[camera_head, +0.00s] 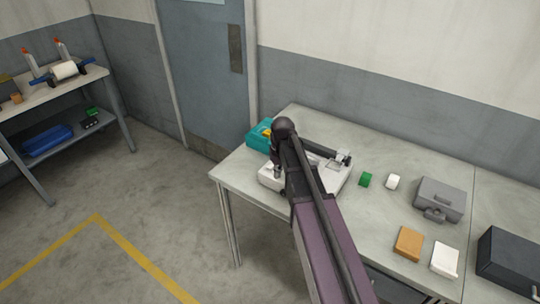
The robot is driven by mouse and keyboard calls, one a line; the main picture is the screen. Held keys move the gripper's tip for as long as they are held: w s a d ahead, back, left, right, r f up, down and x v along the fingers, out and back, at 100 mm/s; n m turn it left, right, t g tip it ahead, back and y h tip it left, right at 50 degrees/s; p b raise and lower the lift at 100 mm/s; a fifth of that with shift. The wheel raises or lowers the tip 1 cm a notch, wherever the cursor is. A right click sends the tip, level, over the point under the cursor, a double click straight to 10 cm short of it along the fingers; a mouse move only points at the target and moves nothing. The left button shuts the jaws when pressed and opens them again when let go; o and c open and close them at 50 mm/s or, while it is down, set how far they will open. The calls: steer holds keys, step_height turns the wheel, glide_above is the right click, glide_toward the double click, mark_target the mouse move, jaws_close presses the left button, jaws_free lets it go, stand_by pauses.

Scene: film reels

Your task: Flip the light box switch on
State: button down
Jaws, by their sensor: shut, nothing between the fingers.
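A white, flat, box-like device (334,178) lies on the grey table, partly hidden behind my arm. It may be the light box, but I cannot make out a switch on it. A small grey fitting (343,157) stands at its right back corner. My arm reaches over the device from the front. My gripper (277,170) points down over the device's left part and is shut and empty. It is small and dark here, and I cannot tell whether it touches the device.
A teal case (259,137) with something yellow sits behind left. Right of the device are a green roll (365,179), a white roll (392,181), a grey case (440,197), an orange box (408,243), a white box (444,259) and a dark box (508,262). A shelf table (60,92) stands far left.

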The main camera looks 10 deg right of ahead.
mark_target(269, 167)
steer(key=w+d+r+n+p, duration=0.1)
steer(key=w+r+n+p, duration=0.3)
steer(key=w+r+p, duration=0.5)
steer(key=w+r, duration=0.1)
steer(key=w, duration=0.2)
steer(key=shift+r+g+y, duration=0.25)
steer(key=shift+g+y, duration=0.05)
steer(key=shift+f, duration=0.15)
steer(key=f+b, duration=0.4)
steer(key=s+a+f+b, duration=0.1)
steer(key=f+b, duration=0.4)
steer(key=s+a+f+b, duration=0.1)
steer(key=f+b, duration=0.3)
steer(key=shift+f, duration=0.25)
stand_by(0.5)
stand_by(0.4)
